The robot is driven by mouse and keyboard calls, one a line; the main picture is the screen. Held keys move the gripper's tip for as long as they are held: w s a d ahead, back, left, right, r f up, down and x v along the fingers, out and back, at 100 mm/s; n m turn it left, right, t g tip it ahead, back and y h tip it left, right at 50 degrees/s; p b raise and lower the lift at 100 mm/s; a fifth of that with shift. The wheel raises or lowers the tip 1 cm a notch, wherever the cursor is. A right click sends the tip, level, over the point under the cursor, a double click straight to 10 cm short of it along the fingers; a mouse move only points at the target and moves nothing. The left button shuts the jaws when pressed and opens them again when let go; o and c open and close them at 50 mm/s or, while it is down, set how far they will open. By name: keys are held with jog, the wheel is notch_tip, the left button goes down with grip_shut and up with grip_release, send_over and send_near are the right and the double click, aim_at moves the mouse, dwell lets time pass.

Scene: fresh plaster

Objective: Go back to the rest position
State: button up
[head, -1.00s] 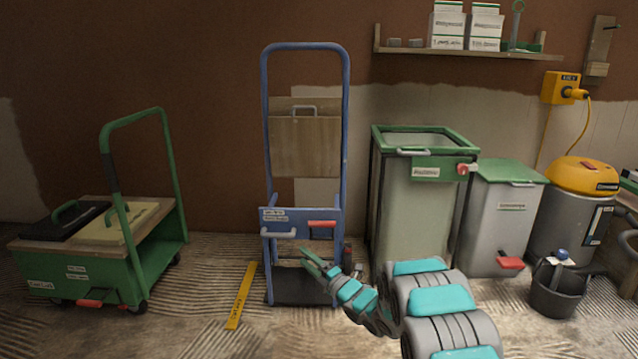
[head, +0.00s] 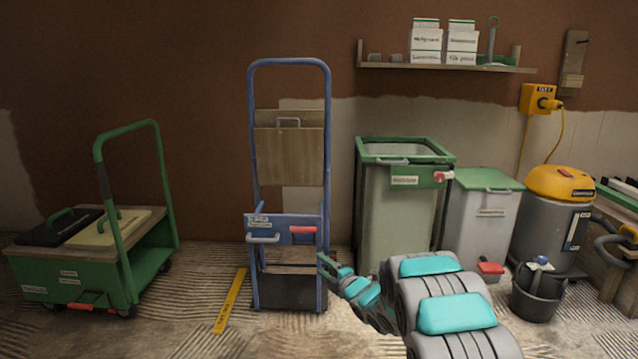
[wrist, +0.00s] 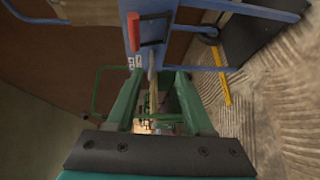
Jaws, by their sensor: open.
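My gripper (head: 326,262) is in front of the lower right side of the blue hand truck (head: 327,150) in the head view. In the wrist view its two green fingers (wrist: 160,92) are apart, with nothing held between them. The hand truck's blue panel with a red handle (wrist: 150,30) shows just beyond the fingertips in the wrist view. In the head view the same panel carries a red handle (head: 303,230) and a grey handle (head: 263,239). I cannot tell whether the fingers touch the truck.
A green cart (head: 95,282) stands at left, with a yellow level (head: 230,300) on the floor beside the truck. A green-rimmed bin (head: 395,215), a lidded grey bin (head: 480,225), a yellow-topped vacuum (head: 552,220) and a black bucket (head: 537,295) stand at right. A shelf (head: 445,68) hangs above.

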jog(key=s+d+r+m+g+h, duration=0.2)
jog(key=s+d+m+h, duration=0.25)
jog(key=s+d, duration=0.2)
jog(key=s+d+r+m+g+h, duration=0.2)
jog(key=s+d+r+m+h, duration=0.15)
jog(key=s+d+m, duration=0.35)
jog(key=s+d+m+g+h, duration=0.25)
jog(key=s+d+m, duration=0.2)
jog(key=s, duration=0.45)
jog(key=s+a+m+g+y, duration=0.15)
jog(key=s+m+g, duration=0.3)
jog(key=s, duration=1.55)
jog(key=s+a+m+g, duration=0.3)
jog(key=s+m+g, duration=0.15)
jog(key=s, duration=1.65)
notch_tip(320, 180, up, 13)
jog(key=p, duration=1.2)
jog(key=shift+w+n, duration=0.4)
jog(key=shift+d+f+g, duration=0.1)
jog(key=shift+f+g, duration=0.05)
jog(key=shift+g, duration=0.1)
